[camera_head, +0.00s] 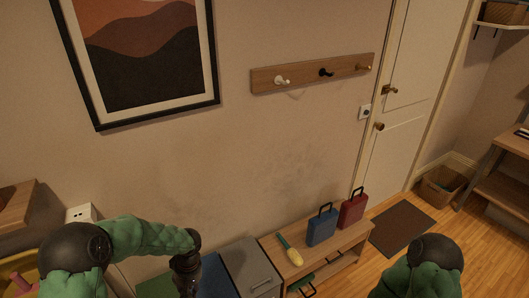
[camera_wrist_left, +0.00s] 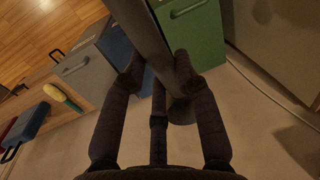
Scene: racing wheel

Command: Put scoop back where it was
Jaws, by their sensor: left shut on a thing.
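My left gripper (camera_wrist_left: 158,85) is shut on a long, dark grey thing (camera_wrist_left: 152,40) that runs between its fingers and has a rounded end. I cannot tell for sure whether it is the scoop. In the head view my left gripper (camera_head: 187,270) hangs at the bottom, in front of the bins, and what it holds is hidden there. A tool with a yellow end and green handle (camera_head: 294,255) lies on the wooden bench (camera_head: 330,247); it also shows in the left wrist view (camera_wrist_left: 55,93). My right arm shows at the lower right, but its gripper is out of frame.
A grey bin (camera_head: 250,263), a blue bin (camera_head: 219,286) and a green bin (camera_head: 155,287) stand left of the bench. A blue case (camera_head: 322,228) and a red case (camera_head: 354,210) stand on the bench. A peg rail (camera_head: 310,74) hangs above.

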